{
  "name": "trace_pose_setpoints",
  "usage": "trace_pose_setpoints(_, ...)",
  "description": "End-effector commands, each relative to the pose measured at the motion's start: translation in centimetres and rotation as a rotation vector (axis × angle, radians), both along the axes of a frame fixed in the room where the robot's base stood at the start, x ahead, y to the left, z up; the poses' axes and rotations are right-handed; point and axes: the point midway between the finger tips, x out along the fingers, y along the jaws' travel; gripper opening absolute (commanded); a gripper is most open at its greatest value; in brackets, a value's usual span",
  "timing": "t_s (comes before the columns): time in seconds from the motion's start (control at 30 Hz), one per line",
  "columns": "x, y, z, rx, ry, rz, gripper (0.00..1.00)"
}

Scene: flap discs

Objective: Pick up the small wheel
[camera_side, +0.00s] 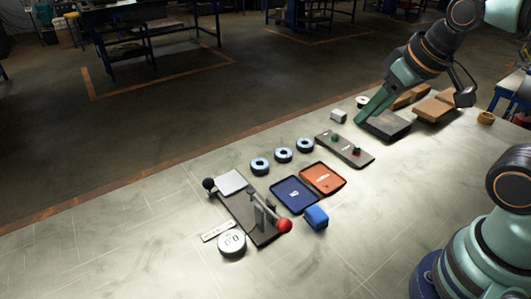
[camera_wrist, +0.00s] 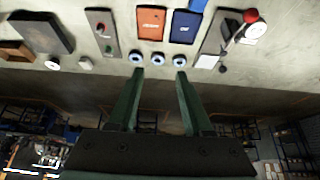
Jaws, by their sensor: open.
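Three pale-blue ring-shaped wheels with dark centres lie in a row: a left wheel (camera_side: 260,166), a middle wheel (camera_side: 283,155) and a right wheel (camera_side: 305,145). They look alike in size, so I cannot tell which is the small one. The wrist view shows them as well, with the middle wheel (camera_wrist: 158,59) roughly between my fingertips in the picture. My gripper (camera_side: 361,119) is open and empty, at the far right of the row and apart from the wheels. Its two green fingers (camera_wrist: 160,75) show spread apart in the wrist view.
A dark block (camera_side: 387,125), brown blocks (camera_side: 434,109) and a pale round piece (camera_side: 363,102) are near my gripper. A switch plate (camera_side: 345,150), orange tray (camera_side: 323,179), blue tray (camera_side: 294,194), blue block (camera_side: 317,217) and red-knobbed lever stand (camera_side: 285,226) lie nearer. The left tabletop is bare.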

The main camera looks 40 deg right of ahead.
Motion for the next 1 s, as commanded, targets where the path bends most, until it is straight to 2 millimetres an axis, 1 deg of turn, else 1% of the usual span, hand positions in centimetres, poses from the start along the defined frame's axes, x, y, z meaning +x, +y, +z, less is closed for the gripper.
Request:
trace_pose_setpoints(0.1,0.0,0.0,0.0,0.000,0.000,0.000,0.50)
trace_pose_setpoints(0.13,0.0,0.0,0.0,0.000,0.000,0.000,0.58)
trace_pose_setpoints(0.17,0.0,0.0,0.0,0.000,0.000,0.000,0.69)
trace_pose_setpoints(0.2,0.0,0.0,0.0,0.000,0.000,0.000,0.84)
trace_pose_setpoints(0.23,0.0,0.0,0.0,0.000,0.000,0.000,0.96)
trace_pose_setpoints(0.27,0.0,0.0,0.0,0.000,0.000,0.000,1.00)
trace_pose_setpoints(0.53,0.2,0.0,0.1,-0.003,0.003,0.008,1.00)
trace_pose_setpoints(0.67,1.3,0.3,0.7,-0.028,0.028,0.062,1.00)
trace_pose_setpoints(0.77,3.2,0.7,1.4,-0.062,0.063,0.146,1.00)
trace_pose_setpoints(0.83,4.7,1.0,1.9,-0.090,0.091,0.217,1.00)
trace_pose_setpoints(1.0,8.8,2.0,2.1,-0.155,0.155,0.397,1.00)
